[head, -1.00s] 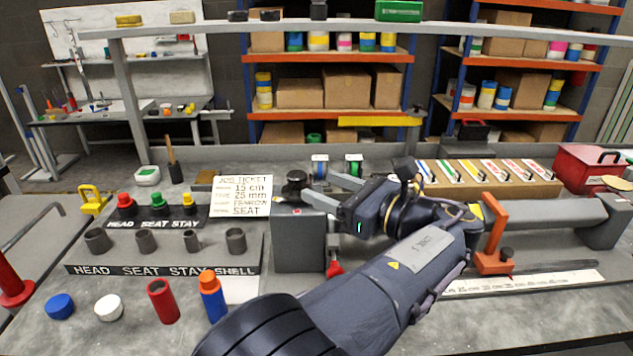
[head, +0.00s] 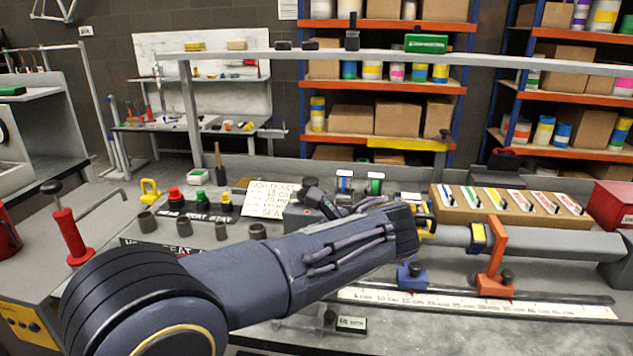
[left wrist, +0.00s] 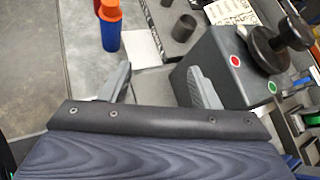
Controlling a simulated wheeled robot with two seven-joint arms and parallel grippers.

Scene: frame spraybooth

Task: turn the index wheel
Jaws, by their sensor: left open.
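A grey box with a red and a green dot (left wrist: 213,80) stands on the bench. A black knob with a round disc (left wrist: 272,47) sits on it, perhaps the index wheel; I cannot be sure. My left gripper (left wrist: 158,84) is open and empty in the left wrist view, to the left of the knob and close to the box's left side. In the head view my left arm crosses in front of the box (head: 290,218), and its fingers are hidden behind the arm. My right gripper is not in view.
The blue-and-orange cylinder (left wrist: 110,28) stands just beyond the left finger. In the head view, red, green and yellow knobs (head: 197,198) and grey sleeves (head: 183,228) are left of the box. A tube with an orange clamp (head: 492,262) and a ruler (head: 470,303) lie right.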

